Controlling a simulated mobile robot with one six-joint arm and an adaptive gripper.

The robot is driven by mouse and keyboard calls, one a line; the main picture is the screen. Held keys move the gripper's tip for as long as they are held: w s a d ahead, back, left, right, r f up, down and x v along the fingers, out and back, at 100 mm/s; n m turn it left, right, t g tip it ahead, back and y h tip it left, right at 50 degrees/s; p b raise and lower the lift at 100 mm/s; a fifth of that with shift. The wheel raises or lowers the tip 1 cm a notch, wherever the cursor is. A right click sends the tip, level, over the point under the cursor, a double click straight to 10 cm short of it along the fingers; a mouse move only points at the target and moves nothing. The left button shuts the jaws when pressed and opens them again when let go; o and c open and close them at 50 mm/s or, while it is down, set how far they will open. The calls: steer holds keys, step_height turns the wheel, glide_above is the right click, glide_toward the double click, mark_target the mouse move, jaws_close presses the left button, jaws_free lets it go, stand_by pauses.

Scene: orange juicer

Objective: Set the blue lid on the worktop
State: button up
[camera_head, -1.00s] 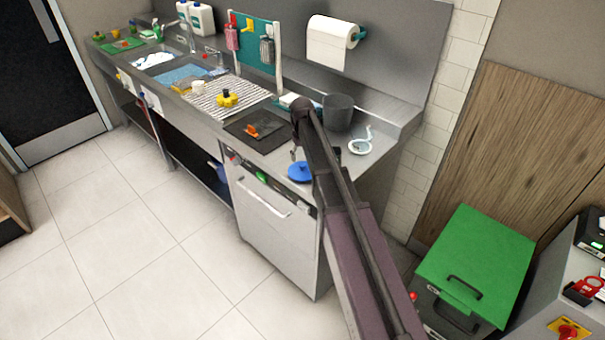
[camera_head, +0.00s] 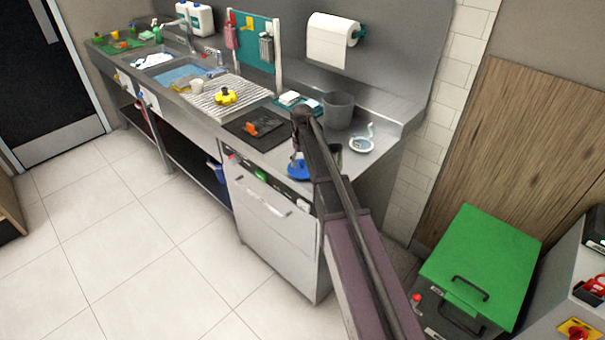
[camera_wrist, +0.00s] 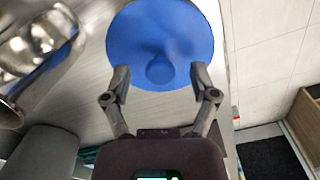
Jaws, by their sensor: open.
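The blue lid (camera_head: 296,171) is at the front edge of the steel worktop (camera_head: 357,165), partly behind my arm. In the wrist view the round lid (camera_wrist: 186,30) appears flat over the worktop surface (camera_wrist: 160,108), with its knob facing me. My gripper (camera_wrist: 160,75) is open, with one fingertip on each side of the knob and gaps visible between. Whether the lid's underside touches the worktop is hard to tell. In the head view my arm hides most of the gripper.
A shiny metal vessel (camera_wrist: 30,50) stands left of the lid in the wrist view. A grey bin (camera_head: 339,110) and a white ring-shaped item (camera_head: 361,144) are farther back. A dark mat (camera_head: 254,129) lies left of the lid. The worktop's front edge is close.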

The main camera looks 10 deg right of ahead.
mark_target(302, 162)
steer(key=shift+f+b, duration=0.3)
steer(key=shift+f, duration=0.2)
jaws_close()
stand_by(0.5)
steer(key=shift+r+p, duration=0.25)
steer(key=shift+p, duration=0.05)
step_height(302, 162, up, 4)
steer(key=p, duration=0.3)
steer(key=shift+f+p, duration=0.2)
steer(key=shift+p, duration=0.1)
steer(key=s+r, duration=0.1)
steer(key=s, duration=1.5)
steer(key=shift+p, duration=0.45)
